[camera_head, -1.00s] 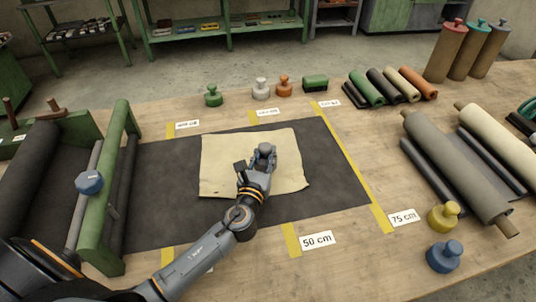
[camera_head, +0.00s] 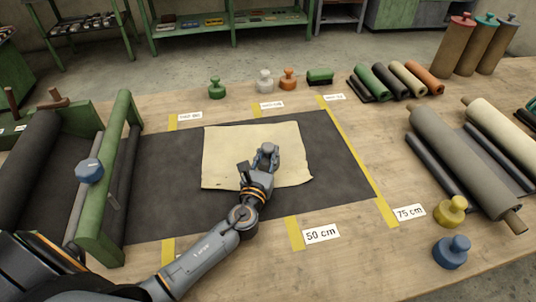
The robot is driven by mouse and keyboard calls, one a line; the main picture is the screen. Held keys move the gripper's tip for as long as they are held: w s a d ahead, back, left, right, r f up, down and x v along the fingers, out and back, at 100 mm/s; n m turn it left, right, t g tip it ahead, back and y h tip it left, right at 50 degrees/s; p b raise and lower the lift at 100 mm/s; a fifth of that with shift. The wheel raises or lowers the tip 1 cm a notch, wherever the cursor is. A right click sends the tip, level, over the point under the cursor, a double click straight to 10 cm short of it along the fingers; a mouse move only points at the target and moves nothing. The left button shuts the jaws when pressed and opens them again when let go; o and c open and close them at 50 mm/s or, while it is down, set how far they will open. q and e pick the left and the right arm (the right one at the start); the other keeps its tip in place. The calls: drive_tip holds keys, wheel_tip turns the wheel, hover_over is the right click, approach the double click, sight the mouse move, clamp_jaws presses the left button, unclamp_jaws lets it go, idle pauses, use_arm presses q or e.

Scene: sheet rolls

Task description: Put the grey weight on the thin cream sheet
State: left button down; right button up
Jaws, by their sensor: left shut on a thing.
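The thin cream sheet (camera_head: 228,150) lies on the dark sheet (camera_head: 345,165) in the middle of the table, with one near corner slightly curled. My left gripper (camera_head: 266,152) is over the right half of the cream sheet, shut on the grey weight (camera_head: 268,148). The fingers hide most of the weight, and I cannot tell whether its base touches the sheet. My right gripper is not in view.
Green (camera_head: 217,88), pale (camera_head: 265,81) and orange (camera_head: 288,79) weights stand behind the dark sheet. Yellow (camera_head: 451,211) and blue (camera_head: 452,251) weights stand at right front. Rolls (camera_head: 460,165) lie at right. A green roller frame (camera_head: 110,180) is at left.

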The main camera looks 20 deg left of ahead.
use_arm(q)
drive_tip(key=shift+s+d+f, duration=0.1)
drive_tip(key=shift+s+f, duration=0.1)
drive_tip(key=shift+f, duration=0.4)
drive_tip(key=c, duration=1.1)
unclamp_jaws()
drive_tip(key=shift+s+d+f, duration=0.1)
drive_tip(key=shift+f, duration=0.2)
drive_tip(key=shift+c, duration=0.2)
drive_tip(key=shift+r, duration=0.2)
drive_tip(key=shift+r+p, duration=0.45)
drive_tip(key=shift+p, duration=0.1)
drive_tip(key=s, duration=0.3)
drive_tip(key=s+d+b, duration=0.1)
drive_tip(key=s, duration=0.7)
drive_tip(key=shift+d+r+b, duration=0.15)
drive_tip(key=shift+d+b, duration=0.15)
drive_tip(key=shift+d, duration=0.05)
drive_tip(key=shift+s+r, duration=0.1)
drive_tip(key=shift+s, duration=0.15)
